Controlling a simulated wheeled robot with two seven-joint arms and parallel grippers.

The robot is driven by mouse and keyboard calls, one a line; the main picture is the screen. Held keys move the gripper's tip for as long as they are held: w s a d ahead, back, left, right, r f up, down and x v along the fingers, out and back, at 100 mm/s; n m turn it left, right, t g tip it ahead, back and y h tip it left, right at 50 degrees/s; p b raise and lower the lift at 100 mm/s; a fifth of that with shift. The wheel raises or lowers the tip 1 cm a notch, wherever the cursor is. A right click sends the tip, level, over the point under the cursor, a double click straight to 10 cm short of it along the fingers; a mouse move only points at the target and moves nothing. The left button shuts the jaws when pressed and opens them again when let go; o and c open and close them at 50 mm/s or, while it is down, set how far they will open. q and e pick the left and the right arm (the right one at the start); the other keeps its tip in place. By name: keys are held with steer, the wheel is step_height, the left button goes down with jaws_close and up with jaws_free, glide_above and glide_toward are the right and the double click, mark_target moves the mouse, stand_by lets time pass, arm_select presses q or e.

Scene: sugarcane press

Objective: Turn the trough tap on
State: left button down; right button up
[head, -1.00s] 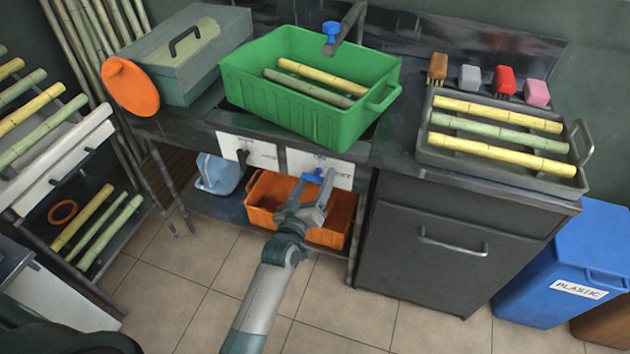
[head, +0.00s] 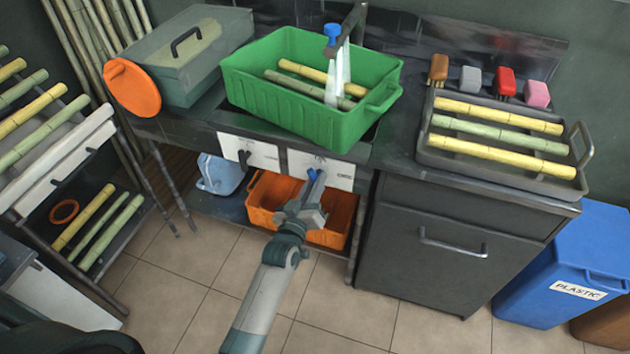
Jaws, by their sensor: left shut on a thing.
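The trough tap's spout with its blue knob (head: 332,30) stands over the green crate. A white stream of water (head: 340,75) falls from it into the crate (head: 240,88). Below the counter, a white panel (head: 340,172) carries a blue lever (head: 312,174). My left gripper (head: 313,190) is at this lever, shut on it, and hides part of it. A second white panel (head: 232,148) to the left carries a dark lever (head: 243,157). My right gripper is out of view.
An orange crate (head: 262,212) sits on the low shelf behind my left gripper. A grey tray (head: 440,158) with cane stands on the counter at right. A blue plastic bin (head: 560,260) stands on the floor at right.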

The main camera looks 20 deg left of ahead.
arm_select(q)
steer(key=shift+d+r+m, duration=0.1)
steer(key=shift+r+m, duration=0.05)
steer(key=shift+m, duration=0.15)
steer(key=m+p, duration=0.3)
steer(key=m, duration=0.1)
steer(key=shift+m, duration=0.4)
steer(key=m, duration=0.3)
steer(key=shift+p, duration=0.4)
steer(key=c, duration=2.5)
jaws_free()
steer(key=shift+m, duration=1)
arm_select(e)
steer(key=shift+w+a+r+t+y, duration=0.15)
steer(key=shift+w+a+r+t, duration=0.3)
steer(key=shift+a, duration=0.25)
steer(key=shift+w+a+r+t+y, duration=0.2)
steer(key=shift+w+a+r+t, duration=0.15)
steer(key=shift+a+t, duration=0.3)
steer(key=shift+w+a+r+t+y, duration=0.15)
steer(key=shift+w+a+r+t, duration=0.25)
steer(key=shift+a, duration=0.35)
arm_select(q)
steer(key=shift+w, duration=0.1)
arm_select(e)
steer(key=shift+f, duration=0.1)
arm_select(q)
steer(key=o, duration=1.6)
steer(key=shift+d, duration=0.15)
steer(key=shift+a+f, duration=0.2)
